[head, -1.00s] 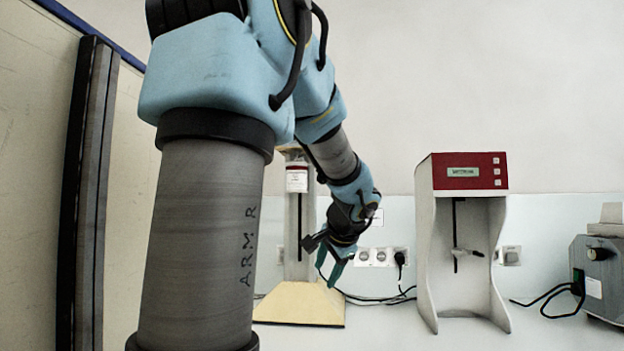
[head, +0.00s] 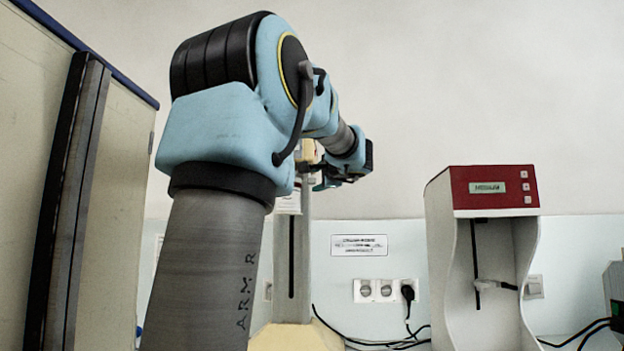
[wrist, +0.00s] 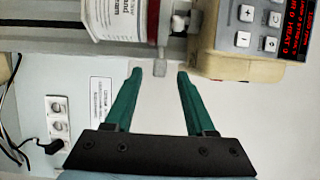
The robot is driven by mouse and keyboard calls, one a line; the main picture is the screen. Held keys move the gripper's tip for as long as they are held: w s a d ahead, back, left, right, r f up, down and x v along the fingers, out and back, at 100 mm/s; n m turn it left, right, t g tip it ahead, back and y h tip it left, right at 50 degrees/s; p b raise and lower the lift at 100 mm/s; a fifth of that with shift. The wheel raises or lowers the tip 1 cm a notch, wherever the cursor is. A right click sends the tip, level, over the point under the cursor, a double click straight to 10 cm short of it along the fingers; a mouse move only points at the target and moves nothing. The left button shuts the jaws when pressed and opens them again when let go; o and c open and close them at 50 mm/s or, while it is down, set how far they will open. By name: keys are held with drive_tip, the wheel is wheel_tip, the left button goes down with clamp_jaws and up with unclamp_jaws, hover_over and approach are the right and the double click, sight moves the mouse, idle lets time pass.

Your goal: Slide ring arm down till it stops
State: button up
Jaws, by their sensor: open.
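In the wrist view a small pale grey tab (wrist: 160,67) sticks out toward my gripper (wrist: 159,73), between the fingertips, with gaps on both sides. It appears to belong to the ring arm, beside a white knob (wrist: 180,22) on the stand. My green fingers are open and empty. In the head view my gripper (head: 325,184) is high in front of the stand's slotted column (head: 291,250), partly hidden by my arm. A white labelled cylinder with a red band (wrist: 118,18) sits left of the tab in the wrist view. The ring itself is not clear.
A tan head with a keypad (wrist: 245,40) lies close right of my right finger in the wrist view. A red-topped white device (head: 490,187) stands right. Sockets (head: 386,290) and cables are on the wall behind. A tall panel (head: 110,180) is left.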

sight(314, 180)
drive_tip(key=p+x, duration=0.1)
drive_tip(key=x, duration=0.4)
drive_tip(key=shift+s, duration=0.1)
clamp_jaws()
idle(0.3)
idle(1.0)
